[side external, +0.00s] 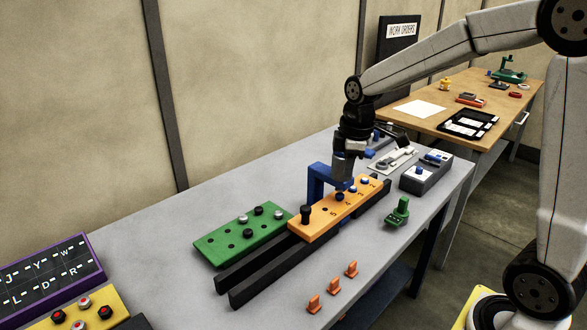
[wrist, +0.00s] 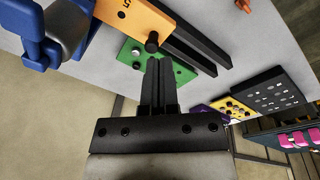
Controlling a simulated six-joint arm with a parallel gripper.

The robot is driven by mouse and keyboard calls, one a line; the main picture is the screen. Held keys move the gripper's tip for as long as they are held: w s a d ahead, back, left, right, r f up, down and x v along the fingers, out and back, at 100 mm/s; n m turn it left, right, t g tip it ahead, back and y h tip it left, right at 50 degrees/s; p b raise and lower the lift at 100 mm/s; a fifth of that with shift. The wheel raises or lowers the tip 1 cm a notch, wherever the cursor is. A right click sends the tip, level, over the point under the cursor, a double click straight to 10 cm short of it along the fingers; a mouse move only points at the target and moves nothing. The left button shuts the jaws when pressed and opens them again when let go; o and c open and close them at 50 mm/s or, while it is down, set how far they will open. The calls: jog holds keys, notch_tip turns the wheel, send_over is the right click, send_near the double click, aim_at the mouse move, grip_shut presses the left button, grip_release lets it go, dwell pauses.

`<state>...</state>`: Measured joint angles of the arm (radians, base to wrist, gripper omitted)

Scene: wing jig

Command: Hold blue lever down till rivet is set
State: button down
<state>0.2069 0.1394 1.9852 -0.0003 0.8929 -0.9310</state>
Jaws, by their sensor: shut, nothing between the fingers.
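The blue rivet press frame (side external: 318,180) stands over the orange plate (side external: 340,208), with a grey cylinder (side external: 343,168) at its head. A small blue piece (side external: 370,153), perhaps the lever, shows beside my wrist; the arm hides much of it. In the wrist view, blue press parts (wrist: 30,35) and the grey cylinder (wrist: 68,28) are at upper left. My gripper (wrist: 158,62) is shut and empty, its fingers together. The fingers overlap the green plate in that view; lever contact cannot be told. A black peg (side external: 305,215) stands at the orange plate's near end.
Black rails (side external: 262,268) carry the orange plate. The green plate (side external: 240,233) with pegs lies left. Orange clips (side external: 332,283), a green part (side external: 398,211) and a grey box (side external: 426,174) are near the right edge.

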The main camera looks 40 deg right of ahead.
jog(key=w+d+r+n, duration=0.3)
jog(key=d+r+n, duration=0.2)
jog(key=d+r, duration=0.25)
notch_tip(320, 180, up, 8)
jog(key=n+g, duration=0.1)
jog(key=n, duration=0.4)
send_over(372, 153)
jog(key=w, duration=0.2)
jog(key=shift+s+d+f, duration=0.2)
jog(key=shift+s+d, duration=0.05)
jog(key=shift+f, duration=0.1)
notch_tip(372, 153, down, 14)
jog(key=shift+r, duration=0.1)
dwell(0.3)
jog(key=shift+s+f+t, duration=0.2)
jog(key=shift+f+t, duration=0.35)
jog(key=shift+t, duration=0.05)
jog(key=shift+s+f+t, duration=0.2)
jog(key=shift+f+t, duration=0.3)
jog(key=shift+t, duration=0.1)
jog(key=shift+s+f, duration=0.1)
jog(key=shift+f, duration=0.45)
jog(key=shift+s+a+f, duration=0.1)
jog(key=shift+f, duration=0.05)
